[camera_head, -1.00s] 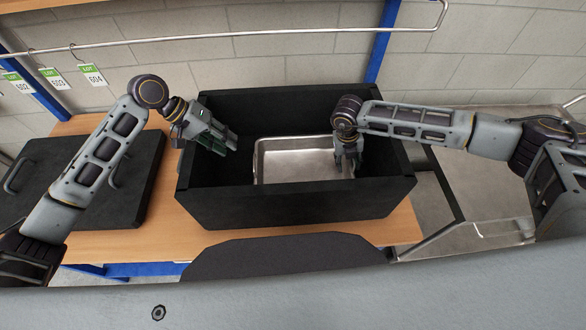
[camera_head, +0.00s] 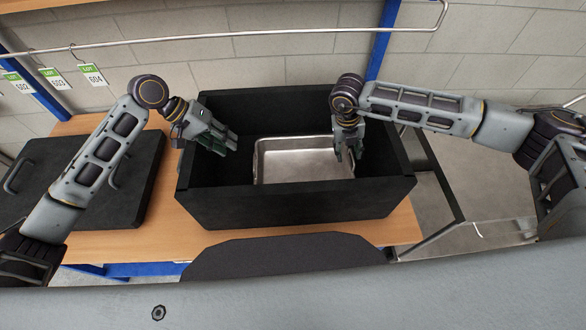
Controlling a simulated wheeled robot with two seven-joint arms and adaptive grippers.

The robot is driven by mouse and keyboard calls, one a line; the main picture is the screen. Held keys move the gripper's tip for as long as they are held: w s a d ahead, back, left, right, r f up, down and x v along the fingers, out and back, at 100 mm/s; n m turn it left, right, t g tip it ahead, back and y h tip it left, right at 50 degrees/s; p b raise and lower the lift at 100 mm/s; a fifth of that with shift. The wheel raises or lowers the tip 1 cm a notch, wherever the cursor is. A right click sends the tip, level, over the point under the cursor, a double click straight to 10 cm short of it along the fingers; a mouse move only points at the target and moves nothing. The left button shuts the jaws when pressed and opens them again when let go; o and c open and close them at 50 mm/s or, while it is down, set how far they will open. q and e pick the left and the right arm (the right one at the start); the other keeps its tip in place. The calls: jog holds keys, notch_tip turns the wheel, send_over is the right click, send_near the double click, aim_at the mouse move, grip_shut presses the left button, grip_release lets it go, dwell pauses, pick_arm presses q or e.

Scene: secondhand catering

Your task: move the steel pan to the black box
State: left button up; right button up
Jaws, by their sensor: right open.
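The steel pan (camera_head: 305,164) is a shallow rectangular silver tray. It sits inside the open black box (camera_head: 296,205), toward the middle, and its lower part is hidden by the box's front wall. My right gripper (camera_head: 347,155) is open at the pan's right end, its fingers pointing down by the rim. I cannot tell whether it touches the pan. My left gripper (camera_head: 226,146) is over the left part of the box, left of the pan and apart from it. Its fingers point right, and it holds nothing that I can see.
The box stands on a wooden table (camera_head: 160,237). A black lid with handles (camera_head: 75,180) lies to the left. A steel surface (camera_head: 480,200) is at the right. A rail (camera_head: 220,36) with hanging lot tags (camera_head: 94,77) runs along the wall behind.

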jog(key=shift+a+r, duration=0.2)
jog(key=shift+r, duration=0.7)
jog(key=shift+a+r, duration=0.15)
jog(key=shift+r, duration=0.7)
jog(key=shift+a+r, duration=0.2)
jog(key=shift+r, duration=0.7)
